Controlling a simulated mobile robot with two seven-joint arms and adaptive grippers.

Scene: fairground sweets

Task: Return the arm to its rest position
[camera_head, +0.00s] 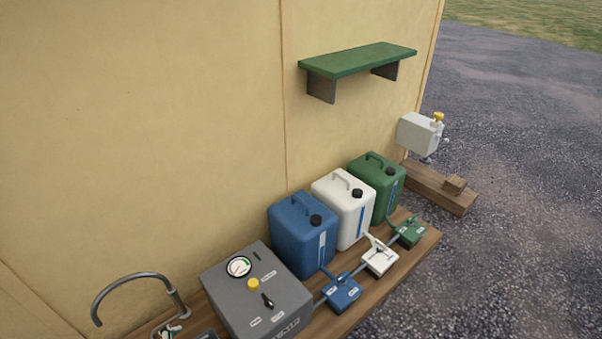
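Neither of my arms nor grippers shows in the head view. A wooden bench (416,248) runs along the wall. On it stand a blue canister (297,238), a white canister (338,205) and a green canister (383,185), all upright with black caps. In front of them are a blue box (341,293), a white box (380,257) and a green box (410,232), joined by a pipe. The blue and white boxes have levers.
A grey control box (245,295) with gauge and yellow knob stands left of the canisters, beside a curved tap (135,277). A green shelf (357,60) on the wall is empty. Gravel at right is open.

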